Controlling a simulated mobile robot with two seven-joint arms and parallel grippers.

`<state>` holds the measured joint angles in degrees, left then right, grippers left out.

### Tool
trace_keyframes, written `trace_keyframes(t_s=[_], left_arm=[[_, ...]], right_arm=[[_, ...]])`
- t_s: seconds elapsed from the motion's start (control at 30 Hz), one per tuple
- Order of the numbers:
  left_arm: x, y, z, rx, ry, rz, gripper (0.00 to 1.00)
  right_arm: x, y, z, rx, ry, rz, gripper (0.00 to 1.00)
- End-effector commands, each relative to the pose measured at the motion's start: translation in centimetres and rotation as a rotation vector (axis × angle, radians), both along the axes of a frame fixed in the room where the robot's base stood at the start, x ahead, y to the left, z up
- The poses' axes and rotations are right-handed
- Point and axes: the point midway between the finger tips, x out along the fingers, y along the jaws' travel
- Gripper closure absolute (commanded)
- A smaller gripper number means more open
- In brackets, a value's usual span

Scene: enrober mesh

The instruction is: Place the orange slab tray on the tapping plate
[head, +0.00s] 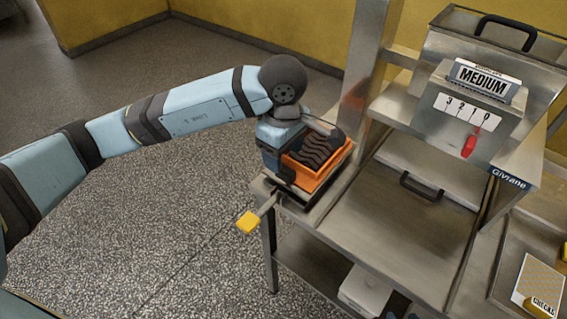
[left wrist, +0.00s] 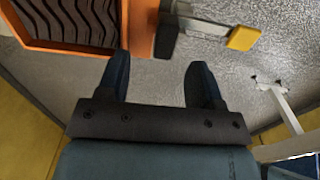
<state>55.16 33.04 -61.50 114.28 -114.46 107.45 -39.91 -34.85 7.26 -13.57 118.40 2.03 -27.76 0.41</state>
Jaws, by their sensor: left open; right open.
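The orange slab tray (head: 318,180) holds dark slabs with wavy ridges. In the head view it sits over a dark plate, apparently the tapping plate (head: 292,196), at the left end of the steel machine; exact contact underneath is hidden. The tray (left wrist: 58,44) also fills the upper left of the left wrist view. My left gripper (head: 280,168) is beside the tray's left side, pointing down. In the left wrist view its fingers (left wrist: 158,78) are apart with nothing between them, and the tray is outside them. Two dark bluish tips of my right gripper (head: 401,316) barely show at the bottom edge, apart.
A lever with a yellow knob (head: 247,222) sticks out from the plate's front left. A steel lid with a black handle (head: 422,187) lies right of the tray. The control box (head: 465,115) with a red lever stands behind. Open floor lies to the left.

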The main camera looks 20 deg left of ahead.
Motion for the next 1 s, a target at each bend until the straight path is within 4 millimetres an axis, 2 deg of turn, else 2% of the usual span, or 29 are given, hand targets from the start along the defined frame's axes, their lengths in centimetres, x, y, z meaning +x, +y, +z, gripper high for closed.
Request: trace_keyframes(t_s=[0.03,0.2,0.4,1.0], left_arm=[[0.1,0.0,1.3,-0.002,-0.005,-0.001,0.40],[0.0,0.0,4.6,0.000,-0.004,0.000,0.40],[0.0,0.0,6.9,-0.001,-0.001,0.000,0.40],[-0.1,0.0,7.3,-0.001,0.001,0.000,0.40]], right_arm=[[0.0,0.0,0.0,0.000,-0.001,0.000,0.57],[0.2,0.0,0.0,0.001,-0.003,0.000,0.57],[0.3,0.1,0.1,0.003,-0.005,-0.003,0.57],[0.3,0.2,0.1,0.007,-0.005,-0.005,0.57]])
